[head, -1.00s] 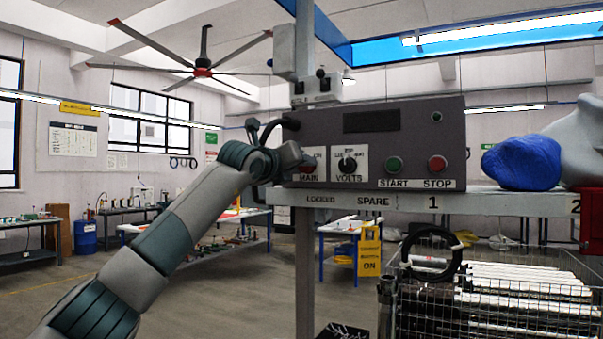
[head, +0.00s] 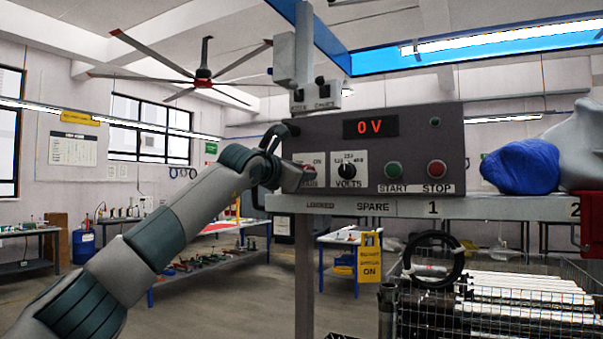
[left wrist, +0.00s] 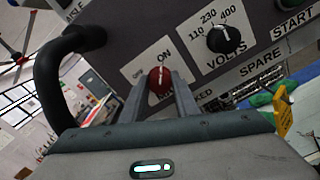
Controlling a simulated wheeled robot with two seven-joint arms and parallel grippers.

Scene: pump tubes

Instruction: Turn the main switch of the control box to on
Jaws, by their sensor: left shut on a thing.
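The control box (head: 410,150) is a dark grey box on a shelf. Its display (head: 371,127) is lit and reads 0 V in red. The main switch (left wrist: 159,76) is a red knob on a white plate marked ON; its pale pointer line appears to face the ON mark in the left wrist view. My left gripper (left wrist: 160,88) is shut on this knob, one finger on each side. My right gripper is not in view.
Right of the switch are the black VOLTS knob (head: 347,171), the green START button (head: 393,169) and the red STOP button (head: 436,169). A thick black cable (left wrist: 62,75) curves at the box's left. A blue item (head: 522,167) lies on the shelf's right. A wire basket (head: 500,300) stands below.

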